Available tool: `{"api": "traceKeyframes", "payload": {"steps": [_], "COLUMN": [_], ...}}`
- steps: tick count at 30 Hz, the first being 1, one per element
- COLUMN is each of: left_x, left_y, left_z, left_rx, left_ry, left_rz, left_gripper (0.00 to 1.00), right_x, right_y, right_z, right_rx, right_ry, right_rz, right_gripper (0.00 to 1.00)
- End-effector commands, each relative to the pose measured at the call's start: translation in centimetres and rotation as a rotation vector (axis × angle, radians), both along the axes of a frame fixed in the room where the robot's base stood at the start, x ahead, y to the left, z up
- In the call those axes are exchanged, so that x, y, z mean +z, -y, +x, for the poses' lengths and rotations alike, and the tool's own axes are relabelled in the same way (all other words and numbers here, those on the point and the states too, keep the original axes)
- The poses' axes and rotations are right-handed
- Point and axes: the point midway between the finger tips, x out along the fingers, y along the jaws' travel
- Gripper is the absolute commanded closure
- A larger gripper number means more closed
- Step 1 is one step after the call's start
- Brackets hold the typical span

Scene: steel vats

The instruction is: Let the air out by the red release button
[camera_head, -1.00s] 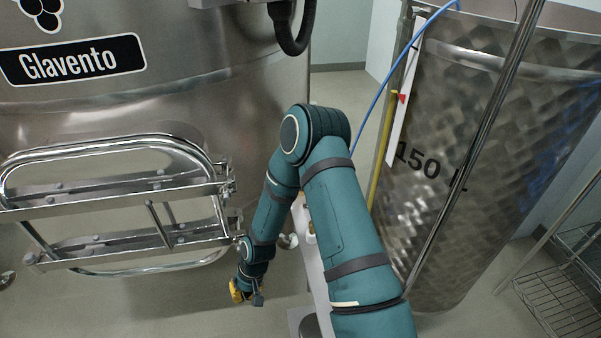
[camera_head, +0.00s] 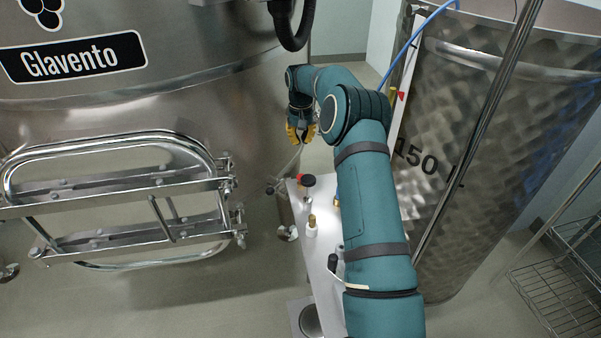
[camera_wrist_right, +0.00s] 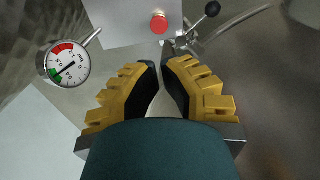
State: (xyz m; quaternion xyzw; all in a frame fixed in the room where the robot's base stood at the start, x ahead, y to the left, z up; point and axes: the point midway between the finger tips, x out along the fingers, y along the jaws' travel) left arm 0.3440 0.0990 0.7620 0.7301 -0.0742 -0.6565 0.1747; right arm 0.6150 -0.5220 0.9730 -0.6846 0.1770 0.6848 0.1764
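The red release button (camera_wrist_right: 159,22) sits on a pale plate at the top of the right wrist view, ahead of my fingertips and apart from them. My right gripper (camera_wrist_right: 163,65) has yellow fingers with black pads; the tips are close together with a narrow empty gap. In the head view my right gripper (camera_head: 300,136) hangs between the big vat and the smaller one, beyond the white cart. A round gauge (camera_wrist_right: 66,66) with red and green bands is left of the fingers; its needle appears to point to the lower left. My left gripper is not in view.
A lever with a black ball (camera_wrist_right: 212,9) is right of the button. The white cart top (camera_head: 320,240) carries small fittings. The Glavento vat (camera_head: 190,100) with its hatch frame (camera_head: 120,185) is left; the 150 L vat (camera_head: 490,130) is right. Floor shows between.

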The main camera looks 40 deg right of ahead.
Motion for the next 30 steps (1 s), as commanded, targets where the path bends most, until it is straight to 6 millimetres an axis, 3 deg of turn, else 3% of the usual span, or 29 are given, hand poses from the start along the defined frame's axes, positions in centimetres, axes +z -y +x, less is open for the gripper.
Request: {"api": "traceKeyframes", "payload": {"steps": [7, 11, 24, 30], "left_x": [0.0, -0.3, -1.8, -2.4], "left_y": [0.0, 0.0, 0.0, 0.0], "left_z": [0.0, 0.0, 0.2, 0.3], "left_rx": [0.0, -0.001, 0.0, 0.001], "left_ry": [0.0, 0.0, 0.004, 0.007], "left_rz": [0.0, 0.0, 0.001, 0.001], "left_gripper": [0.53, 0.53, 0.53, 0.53], "right_x": [-0.3, -1.4, -9.7, -12.7], "right_y": [0.0, -0.1, -0.1, -0.1], "right_z": [0.0, 0.0, 0.0, 0.0], "right_rx": [0.001, 0.001, 0.001, 0.001], "right_ry": [-0.001, -0.002, -0.003, -0.001], "right_rz": [0.0, 0.002, 0.003, 0.002], "right_gripper": [1.0, 1.0, 1.0, 1.0]}}
